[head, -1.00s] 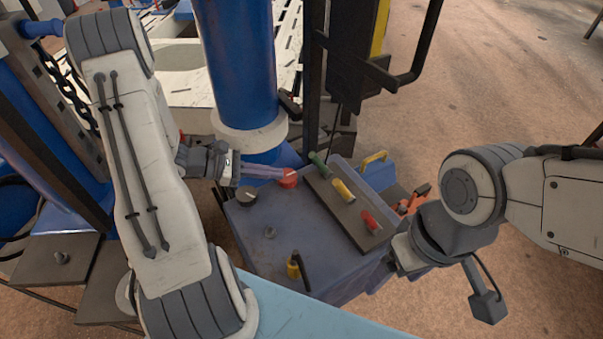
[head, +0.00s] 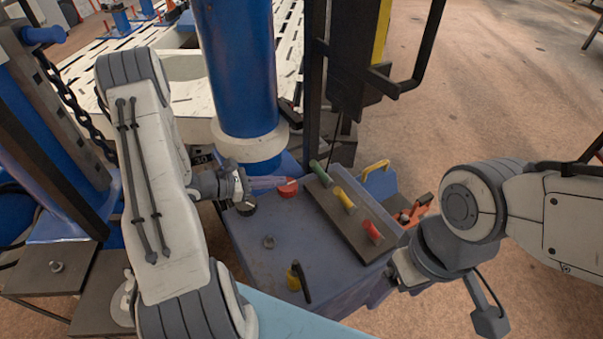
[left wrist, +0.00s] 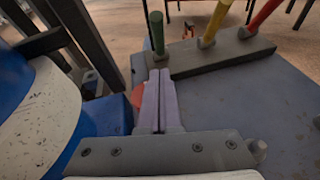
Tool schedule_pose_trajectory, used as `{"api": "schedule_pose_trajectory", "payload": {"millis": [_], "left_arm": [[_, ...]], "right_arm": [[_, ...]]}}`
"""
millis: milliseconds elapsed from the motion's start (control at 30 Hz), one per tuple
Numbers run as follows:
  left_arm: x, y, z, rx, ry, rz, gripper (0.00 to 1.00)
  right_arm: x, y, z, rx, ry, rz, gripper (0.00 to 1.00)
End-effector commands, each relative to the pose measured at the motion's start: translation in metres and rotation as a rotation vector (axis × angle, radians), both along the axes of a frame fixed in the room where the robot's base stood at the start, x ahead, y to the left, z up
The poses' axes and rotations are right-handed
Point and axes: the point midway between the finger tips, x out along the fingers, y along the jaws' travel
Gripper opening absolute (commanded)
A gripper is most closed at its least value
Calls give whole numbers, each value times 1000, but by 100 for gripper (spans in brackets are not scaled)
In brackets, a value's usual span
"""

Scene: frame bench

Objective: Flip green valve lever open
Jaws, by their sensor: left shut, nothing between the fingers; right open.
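The green lever (head: 319,172) stands tilted at the far end of a dark valve block (head: 335,220), in line with a yellow lever (head: 344,197) and a red lever (head: 372,230). My left gripper (head: 284,181) is shut and empty, its pale fingers pointing right over a red knob (head: 288,190). In the left wrist view the fingertips (left wrist: 159,74) end just short of the green lever (left wrist: 157,33), near its base; I cannot tell whether they touch. My right gripper (head: 398,280) is open at the bench's right side, its fingers mostly hidden.
The blue-grey bench top (head: 300,242) carries a black knob (head: 246,205) and a small yellow-and-black handle (head: 298,280). A thick blue column (head: 238,70) stands behind it. A blue toolbox (head: 379,181) and an orange tool (head: 412,213) lie beyond the valve block.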

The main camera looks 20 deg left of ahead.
Motion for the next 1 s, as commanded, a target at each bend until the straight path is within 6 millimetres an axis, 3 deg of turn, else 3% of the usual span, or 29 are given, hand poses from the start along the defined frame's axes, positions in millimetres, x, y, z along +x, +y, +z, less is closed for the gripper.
{"api": "schedule_pose_trajectory", "payload": {"millis": [167,400,1000], "left_arm": [[25,-28,-12,1,1,-5,0],[44,-49,4,3,-1,-2,0],[47,-50,9,7,6,6,0]], "right_arm": [[0,0,-2,0,0,0,78],[0,0,3,0,0,0,78],[0,0,6,0,0,0,78]]}}
